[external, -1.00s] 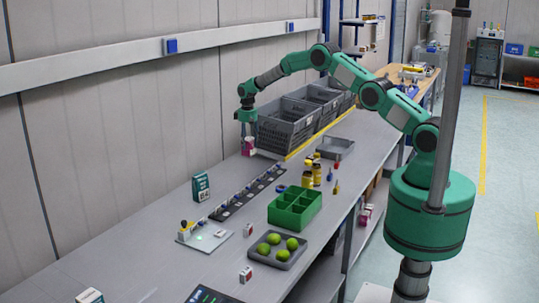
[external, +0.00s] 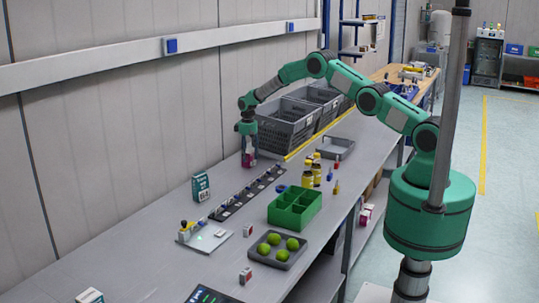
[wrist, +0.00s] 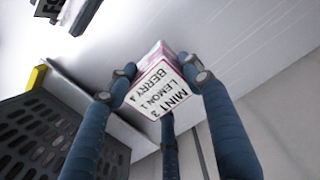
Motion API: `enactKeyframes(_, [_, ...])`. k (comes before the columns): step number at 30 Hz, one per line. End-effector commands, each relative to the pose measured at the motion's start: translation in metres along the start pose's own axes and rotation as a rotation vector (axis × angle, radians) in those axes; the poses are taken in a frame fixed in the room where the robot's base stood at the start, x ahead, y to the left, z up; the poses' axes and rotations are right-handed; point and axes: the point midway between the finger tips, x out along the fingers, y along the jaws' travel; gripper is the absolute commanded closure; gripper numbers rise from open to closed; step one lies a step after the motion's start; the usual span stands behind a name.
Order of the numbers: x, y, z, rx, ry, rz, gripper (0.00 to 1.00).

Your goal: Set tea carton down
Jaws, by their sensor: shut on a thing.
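The tea carton (external: 248,161) is a small pink and white box near the wall, just left of the grey crates.
Grey slotted crates (external: 283,133) stand close on the right, behind a yellow edge strip. A teal box (external: 201,187), a dark strip of small parts (external: 246,194), a green divided bin (external: 295,221) and a tray of green fruit (external: 262,257) lie nearer. Bare table surrounds the carton's near side.

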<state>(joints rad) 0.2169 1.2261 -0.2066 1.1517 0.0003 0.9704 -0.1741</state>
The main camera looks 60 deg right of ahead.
Motion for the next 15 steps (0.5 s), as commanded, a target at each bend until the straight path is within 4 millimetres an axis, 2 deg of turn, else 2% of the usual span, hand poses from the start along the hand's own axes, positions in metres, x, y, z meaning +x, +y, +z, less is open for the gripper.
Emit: enactKeyframes(15, [0.0089, 0.0001, -0.0005, 0.0, 0.001, 0.0, 0.83])
